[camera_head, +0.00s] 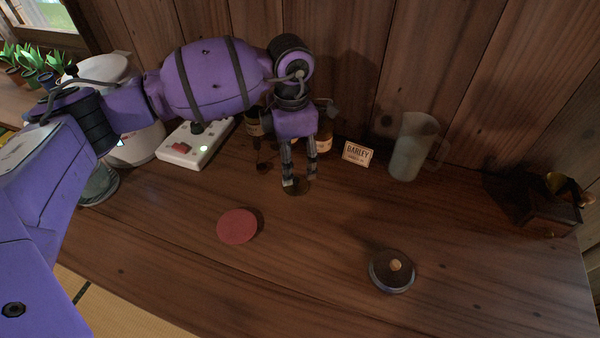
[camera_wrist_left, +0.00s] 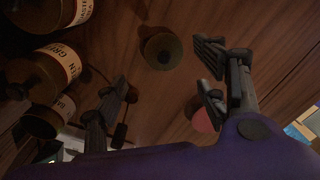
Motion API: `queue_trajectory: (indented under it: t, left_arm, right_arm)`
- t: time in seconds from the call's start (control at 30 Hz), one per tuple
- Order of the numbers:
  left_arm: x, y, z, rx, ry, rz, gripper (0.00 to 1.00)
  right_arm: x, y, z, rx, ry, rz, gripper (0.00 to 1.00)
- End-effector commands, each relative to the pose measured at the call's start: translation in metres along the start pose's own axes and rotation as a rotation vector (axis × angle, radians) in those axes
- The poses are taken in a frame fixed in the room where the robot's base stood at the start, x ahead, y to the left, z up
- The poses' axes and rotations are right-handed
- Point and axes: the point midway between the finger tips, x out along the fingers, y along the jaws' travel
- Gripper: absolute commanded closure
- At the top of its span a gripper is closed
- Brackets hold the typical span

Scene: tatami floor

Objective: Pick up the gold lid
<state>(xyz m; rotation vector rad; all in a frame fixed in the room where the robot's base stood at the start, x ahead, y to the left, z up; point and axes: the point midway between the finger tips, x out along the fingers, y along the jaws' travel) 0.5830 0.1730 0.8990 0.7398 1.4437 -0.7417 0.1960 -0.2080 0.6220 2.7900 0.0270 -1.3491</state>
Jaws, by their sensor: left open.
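The gold lid shows best in the left wrist view as a small round, dull gold disc (camera_wrist_left: 162,52) with a dark knob in its middle. It lies on the wooden table, between and beyond my fingertips. My left gripper (camera_head: 300,183) is open and empty, pointing down over the table near the back wall; its two fingers also frame the left wrist view (camera_wrist_left: 170,75). In the head view the lid is mostly hidden by the fingers, with a dim brownish patch between them. I cannot tell its exact height gap to the fingertips. My right gripper is not in view.
Brown labelled bottles (camera_wrist_left: 50,70) stand close beside the left gripper. A white switch box (camera_head: 195,146), a label card (camera_head: 357,154) and a clear pitcher (camera_head: 408,150) line the back. A red disc (camera_head: 237,227) and a dark round lidded object (camera_head: 391,272) lie in front.

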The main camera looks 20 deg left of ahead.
Motion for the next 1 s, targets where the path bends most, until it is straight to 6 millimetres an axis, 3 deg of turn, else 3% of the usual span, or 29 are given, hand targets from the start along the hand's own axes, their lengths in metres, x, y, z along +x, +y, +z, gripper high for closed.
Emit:
queue_trajectory:
  t: [0.2, 0.5, 0.77, 1.0]
  left_arm:
    - [0.021, -0.001, 0.0, 0.0, 0.0, -0.001, 0.34]
    - [0.062, -0.002, 0.002, 0.0, 0.0, -0.001, 0.34]
    - [0.068, -0.002, 0.002, 0.0, 0.0, 0.001, 0.34]
    - [0.068, -0.002, 0.002, 0.0, 0.0, 0.001, 0.66]
  right_arm:
    - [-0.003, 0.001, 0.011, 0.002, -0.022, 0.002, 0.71]
    - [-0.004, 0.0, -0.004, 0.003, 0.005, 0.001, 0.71]
    - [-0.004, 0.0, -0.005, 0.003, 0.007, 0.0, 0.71]
    - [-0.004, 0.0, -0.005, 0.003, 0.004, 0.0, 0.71]
